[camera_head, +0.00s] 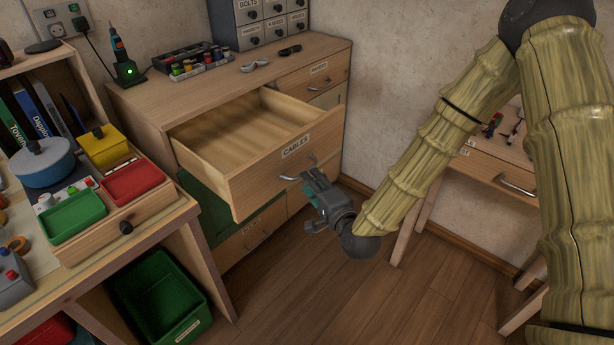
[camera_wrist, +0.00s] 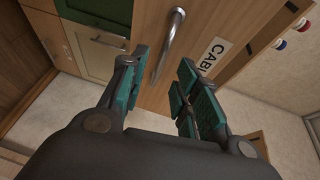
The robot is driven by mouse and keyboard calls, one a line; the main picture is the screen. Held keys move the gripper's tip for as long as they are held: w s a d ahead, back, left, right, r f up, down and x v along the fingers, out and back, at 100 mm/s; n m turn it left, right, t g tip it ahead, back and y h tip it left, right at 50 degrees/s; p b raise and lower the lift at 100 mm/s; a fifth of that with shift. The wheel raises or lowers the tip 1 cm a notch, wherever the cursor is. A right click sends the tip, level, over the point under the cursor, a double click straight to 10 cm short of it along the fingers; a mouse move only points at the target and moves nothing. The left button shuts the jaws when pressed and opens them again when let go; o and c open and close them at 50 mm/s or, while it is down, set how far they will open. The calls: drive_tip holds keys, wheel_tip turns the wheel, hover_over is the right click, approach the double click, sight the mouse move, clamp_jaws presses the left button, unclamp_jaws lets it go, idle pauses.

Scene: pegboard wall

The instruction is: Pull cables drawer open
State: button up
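The cables drawer (camera_head: 262,178), a wooden drawer labelled CABLES, stands well out of the cabinet (camera_head: 140,103), and its inside looks empty. Its metal bar handle (camera_head: 299,170) is on the front, below the label. My gripper (camera_head: 311,178) is just in front of the handle. In the wrist view, my gripper (camera_wrist: 164,82) is open, its two teal-padded fingers apart. The handle (camera_wrist: 169,45) lies ahead of and partly between the fingertips there, with gaps visible on both sides. The CABLES label (camera_wrist: 213,56) shows beside it, partly hidden by the right finger.
A workbench (camera_head: 160,230) with red and green trays stands at the left. A green bin (camera_head: 165,300) is below it. Another table (camera_head: 490,165) with a drawer stands at the right. The floor (camera_head: 300,290) in front of the cabinet is clear.

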drive_tip(key=v, duration=0.6)
drive_tip(key=shift+s+d, duration=0.2)
drive_tip(key=shift+s, duration=0.15)
drive_tip(key=s+d+f+n+g+h, duration=0.2)
drive_tip(key=s+d+f+n+g, duration=0.15)
drive_tip(key=s+f, duration=0.45)
drive_tip(key=s+d+f+n+g+h, duration=0.1)
drive_tip(key=s+d+f+n+g, duration=0.2)
drive_tip(key=s+f, duration=0.55)
drive_tip(key=s+d+f+n+g+h, duration=0.25)
drive_tip(key=s+f+g, duration=0.2)
drive_tip(key=f, duration=0.65)
drive_tip(key=s+d+f+n+g+h, duration=0.1)
drive_tip(key=s+d+f+n+g, duration=0.1)
drive_tip(key=s+d, duration=0.35)
drive_tip(key=s+d+f+n+g+h, duration=0.1)
drive_tip(key=s+d+f+g, duration=0.1)
drive_tip(key=s, duration=0.6)
wheel_tip(320, 180, up, 13)
drive_tip(key=p, duration=1.3)
drive_tip(key=shift+r+p, duration=0.2)
drive_tip(key=shift+p, duration=0.15)
